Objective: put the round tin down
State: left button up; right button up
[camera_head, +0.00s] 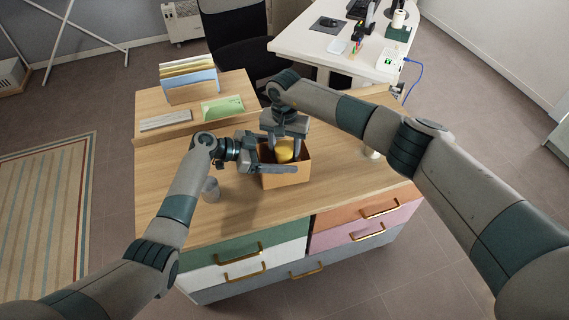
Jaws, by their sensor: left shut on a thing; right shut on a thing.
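The yellow round tin (284,151) is inside an open tan box (287,180) on the wooden cabinet top. My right gripper (284,146) points down from above, its fingers on either side of the tin, shut on it. My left gripper (275,158) reaches in from the left at the box, shut on what looks like the box's wall. The gripper bodies hide much of the box's rim and inside, and I cannot tell whether the tin touches the box's floor.
A grey cup (211,190) stands left of the box. A file rack (190,84), a green booklet (222,107) and a grey flat item (165,121) lie at the back left. The cabinet top is bare at front right. A white desk (310,40) stands behind.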

aim_at(285, 147)
jog(key=shift+f, duration=0.6)
jog(key=shift+f, duration=0.1)
jog(key=shift+f, duration=2.15)
jog(key=shift+f, duration=0.15)
jog(key=o, duration=1.1)
notch_tip(285, 147, up, 12)
jog(key=shift+r, duration=0.15)
